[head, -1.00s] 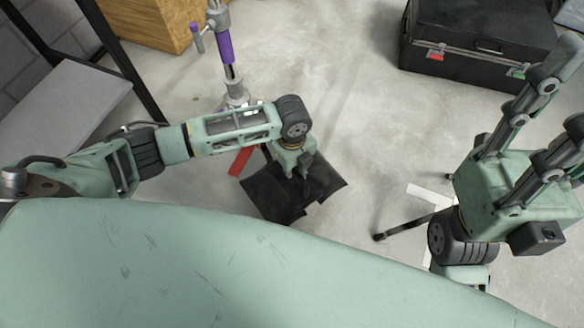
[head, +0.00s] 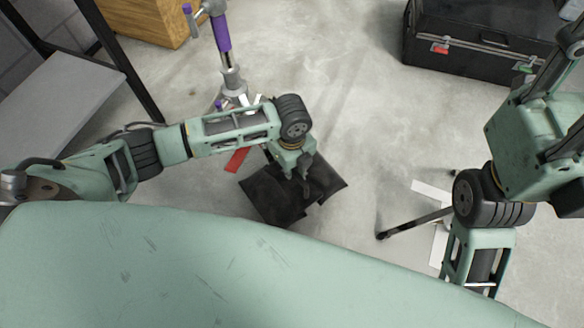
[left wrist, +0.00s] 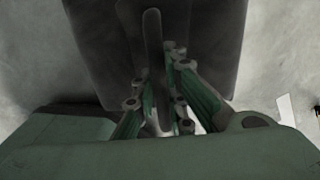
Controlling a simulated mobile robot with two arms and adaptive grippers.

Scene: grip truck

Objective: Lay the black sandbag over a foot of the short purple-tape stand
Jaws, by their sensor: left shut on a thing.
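The black sandbag (head: 262,197) hangs from or lies under my left gripper (head: 303,172); its two dark halves spread to either side. The left gripper is shut on it, and in the left wrist view the dark bag (left wrist: 90,40) fills the top middle beyond the fingers (left wrist: 157,112). I cannot tell whether the bag touches the floor. The purple-tape stand (head: 222,35) rises behind my left forearm, which hides part of its base.
A red strip (head: 237,160) lies just behind the bag. Another dark stand leg (head: 412,223) and white floor tape (head: 432,192) are at right. A black case (head: 480,45) stands at the back right, a wooden box (head: 150,18) at the back left. The floor between is clear.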

